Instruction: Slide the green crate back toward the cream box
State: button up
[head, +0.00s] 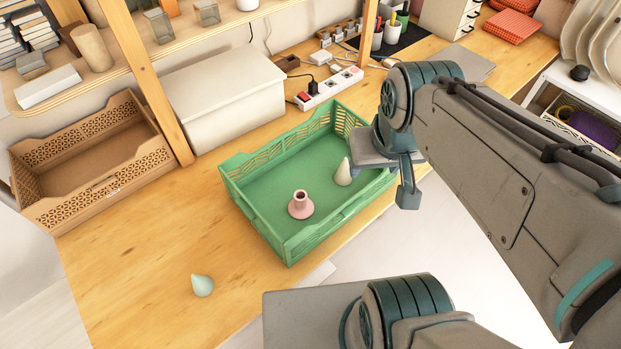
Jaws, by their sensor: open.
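The green crate (279,247) stands on the wooden table near its front edge. It holds a pink flared piece (301,206) and a pale cream cone (343,172). The closed cream box (222,98) stands behind the crate, toward the back left, with a strip of bare table between them. My gripper (402,178) is at the crate's right end, close to its right wall and rim. One finger points down outside the crate; the rest of the gripper is partly hidden by my arm. I cannot tell whether it touches the crate.
A tan crate (150,165) stands at the left beside a wooden post (146,78). A white power strip (329,89) lies behind the green crate. A pale green cone (202,285) stands at the front left. The table left of the green crate is mostly clear.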

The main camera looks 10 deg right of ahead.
aim_at(312, 168)
jog(key=u, duration=3.6)
jog(key=k, duration=1.3)
jog(key=z, duration=1.85)
jog(key=i, duration=0.55)
